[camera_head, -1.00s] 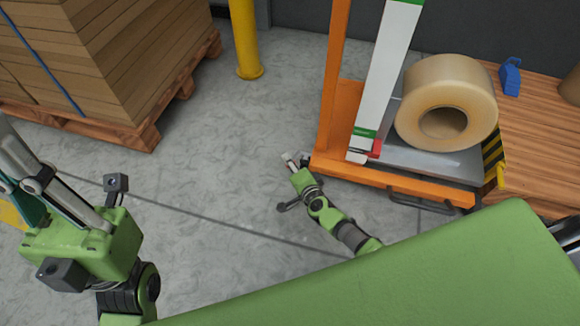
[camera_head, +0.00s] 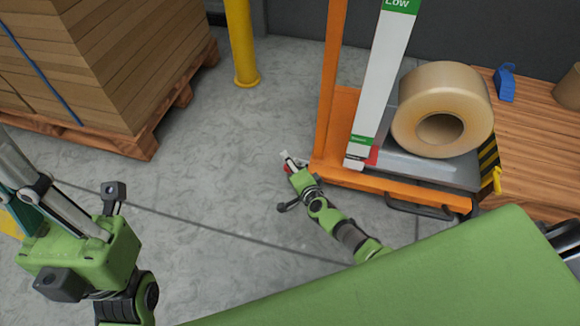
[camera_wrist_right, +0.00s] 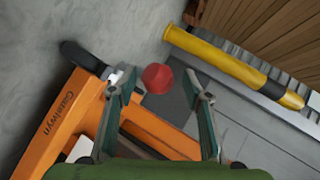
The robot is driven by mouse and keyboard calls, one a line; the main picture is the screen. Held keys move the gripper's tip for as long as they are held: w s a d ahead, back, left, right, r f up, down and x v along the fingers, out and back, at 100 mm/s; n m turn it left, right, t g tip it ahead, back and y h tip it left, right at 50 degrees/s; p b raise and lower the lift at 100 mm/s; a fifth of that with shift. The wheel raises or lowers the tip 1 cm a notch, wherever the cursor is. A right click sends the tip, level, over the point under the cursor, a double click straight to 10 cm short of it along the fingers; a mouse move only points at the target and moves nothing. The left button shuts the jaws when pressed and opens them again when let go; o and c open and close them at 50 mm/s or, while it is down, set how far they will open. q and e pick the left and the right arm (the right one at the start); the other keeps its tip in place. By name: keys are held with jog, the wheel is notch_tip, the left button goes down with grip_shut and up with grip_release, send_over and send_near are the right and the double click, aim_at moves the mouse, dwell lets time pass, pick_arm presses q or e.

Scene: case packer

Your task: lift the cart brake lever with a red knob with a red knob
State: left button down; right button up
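The red knob (camera_wrist_right: 157,78) of the brake lever shows in the right wrist view, between the fingertips of my right gripper (camera_wrist_right: 158,88). The fingers stand apart, with a visible gap to the knob. The lever below the knob is mostly hidden. In the head view, my right gripper (camera_head: 290,160) is low beside the left corner of the orange cart (camera_head: 400,190), with a small bit of red next to its fingers. My left gripper (camera_head: 25,185) is at the left edge, away from the cart; its fingertips are cut off or unclear.
A large tape roll (camera_head: 443,108) lies on the cart's grey platform. A black foot-like part (camera_wrist_right: 85,58) sticks out from the orange frame. A yellow post (camera_head: 243,45) and a pallet of stacked cardboard (camera_head: 120,65) stand behind. The floor left of the cart is clear.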

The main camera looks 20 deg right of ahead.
jog(key=shift+a, duration=0.2)
jog(key=shift+s+a, duration=0.15)
jog(key=shift+s, duration=0.05)
jog(key=shift+s+r, duration=0.15)
jog(key=shift+s, duration=0.4)
jog(key=v, duration=0.6)
jog(key=shift+d, duration=0.35)
jog(key=shift+r, duration=0.1)
